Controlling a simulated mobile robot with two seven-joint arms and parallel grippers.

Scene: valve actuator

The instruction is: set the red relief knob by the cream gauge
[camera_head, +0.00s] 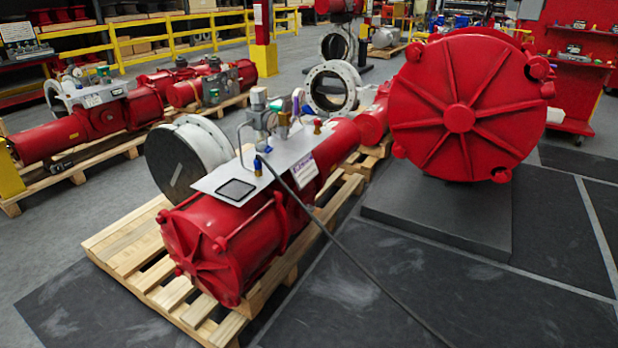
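A red valve actuator (235,235) lies on a wooden pallet in the middle of the view. A light metal panel (291,151) sits on top of it and carries small fittings. A pale, upright fitting (258,97) stands at the panel's back left; I cannot tell for sure whether it is the cream gauge. Brass-coloured fittings (283,124) and a blue-handled part (258,165) are close to it. The red relief knob is too small to make out among these parts. Neither of my grippers is in view.
A dark hose (350,255) runs from the panel across the floor to the front. The wooden pallet (130,250) juts out around the actuator. A large red ribbed cylinder (430,95) stands on a dark slab at the right. Dark floor mats (480,305) are clear at the front right.

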